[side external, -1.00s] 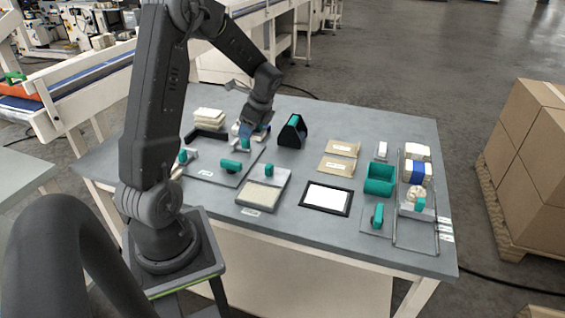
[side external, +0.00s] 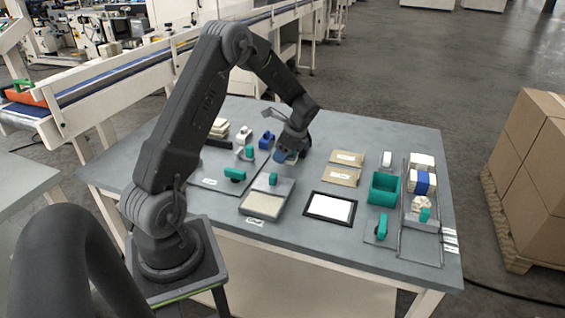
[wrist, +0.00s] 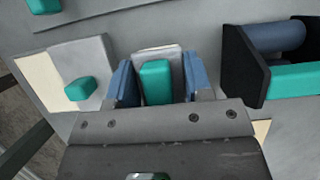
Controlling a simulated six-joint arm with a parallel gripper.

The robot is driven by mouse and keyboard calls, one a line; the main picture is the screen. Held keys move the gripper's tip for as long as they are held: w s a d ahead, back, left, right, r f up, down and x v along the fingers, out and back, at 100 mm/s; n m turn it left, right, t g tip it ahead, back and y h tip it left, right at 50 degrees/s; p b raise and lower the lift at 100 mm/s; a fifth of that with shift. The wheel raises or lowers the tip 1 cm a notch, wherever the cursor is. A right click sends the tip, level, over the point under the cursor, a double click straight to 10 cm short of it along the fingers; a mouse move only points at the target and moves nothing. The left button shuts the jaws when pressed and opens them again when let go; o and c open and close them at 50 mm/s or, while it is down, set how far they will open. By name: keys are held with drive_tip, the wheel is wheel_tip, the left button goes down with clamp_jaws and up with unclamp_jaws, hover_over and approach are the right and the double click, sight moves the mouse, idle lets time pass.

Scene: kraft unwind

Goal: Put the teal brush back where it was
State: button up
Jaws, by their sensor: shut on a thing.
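In the wrist view, my gripper (wrist: 157,84) has its blue fingers on either side of a teal handle (wrist: 155,82) with a pale block behind it, which I take for the teal brush. My gripper is shut on it. In the side view my gripper (side external: 289,157) is over the middle of the table, just behind the cream-padded grey tray (side external: 283,189); the held brush cannot be made out there. The tray's own teal knob shows in the wrist view (wrist: 80,89). Several other teal-handled things, such as the one on the left mat (side external: 235,174), stand on the table.
A dark-sided holder with a teal bar (wrist: 296,80) and a blue roller (wrist: 276,38) is close at right in the wrist view; my gripper hides it in the side view. Brown envelopes (side external: 342,176), a black-framed white pad (side external: 331,206) and a teal bin (side external: 385,187) stand right.

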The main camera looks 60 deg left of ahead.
sight(283, 170)
drive_tip(key=shift+f, duration=1.85)
drive_tip(key=shift+f, duration=0.15)
